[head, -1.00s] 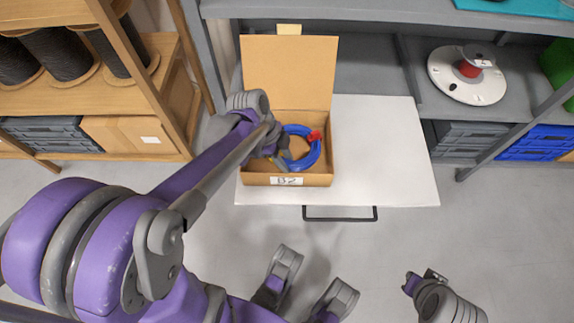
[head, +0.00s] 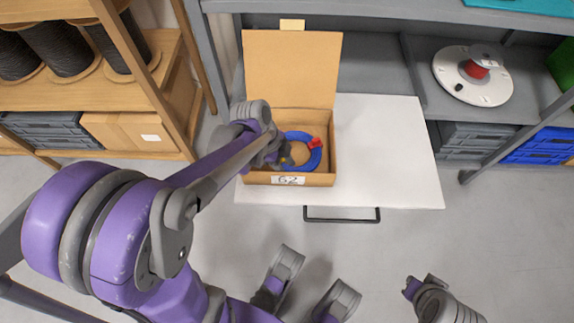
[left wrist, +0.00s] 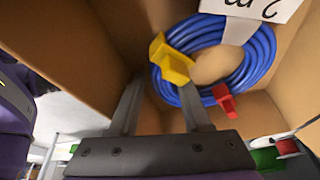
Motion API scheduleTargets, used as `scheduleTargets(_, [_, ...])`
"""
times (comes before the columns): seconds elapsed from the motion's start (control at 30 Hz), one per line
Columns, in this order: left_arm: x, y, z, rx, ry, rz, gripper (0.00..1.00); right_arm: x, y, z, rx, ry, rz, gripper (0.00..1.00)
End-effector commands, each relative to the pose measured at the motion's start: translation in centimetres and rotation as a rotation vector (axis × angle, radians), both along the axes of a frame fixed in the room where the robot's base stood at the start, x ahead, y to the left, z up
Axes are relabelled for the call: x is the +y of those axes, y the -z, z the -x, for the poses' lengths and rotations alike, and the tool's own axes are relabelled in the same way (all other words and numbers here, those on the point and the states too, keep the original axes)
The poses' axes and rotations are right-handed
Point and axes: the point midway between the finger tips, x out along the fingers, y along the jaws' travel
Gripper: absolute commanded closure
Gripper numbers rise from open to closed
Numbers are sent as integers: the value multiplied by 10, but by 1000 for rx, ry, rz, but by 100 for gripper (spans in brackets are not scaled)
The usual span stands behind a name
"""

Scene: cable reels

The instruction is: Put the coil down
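The blue coil (head: 312,158) lies in an open cardboard box (head: 284,179) and has a red clip (head: 315,142) on its right side. The coil also shows in the left wrist view (left wrist: 262,55), with a yellow clip (left wrist: 172,62) and the red clip on it. My left gripper (head: 284,157) is inside the box at the coil's left side. In the left wrist view its two fingers (left wrist: 162,92) stand apart, with the yellow clip just beyond their tips. I cannot tell whether a finger touches the clip. My right gripper is not in view.
The box stands on a white pull-out board (head: 385,150) with a dark handle (head: 342,219). Its lid (head: 290,70) stands up at the back. A white reel with red cable (head: 473,78) sits on the shelf at right. Wooden shelving with black reels (head: 62,50) is at left.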

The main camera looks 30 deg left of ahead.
Motion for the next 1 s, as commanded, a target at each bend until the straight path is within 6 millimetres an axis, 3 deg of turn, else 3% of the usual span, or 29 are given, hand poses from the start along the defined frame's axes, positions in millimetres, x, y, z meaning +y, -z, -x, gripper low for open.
scheduleTargets(0.27, [4, -17, 2, -1, -3, 0, 52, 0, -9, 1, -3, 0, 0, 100])
scheduleTargets(0.7, [32, -101, 14, -1, -1, 1, 52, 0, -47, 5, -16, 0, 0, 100])
scheduleTargets(0.87, [37, -114, 16, 0, -3, 0, 52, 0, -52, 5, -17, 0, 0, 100])
scheduleTargets(1.0, [28, -116, 23, 21, -72, -16, 52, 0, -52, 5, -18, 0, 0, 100])
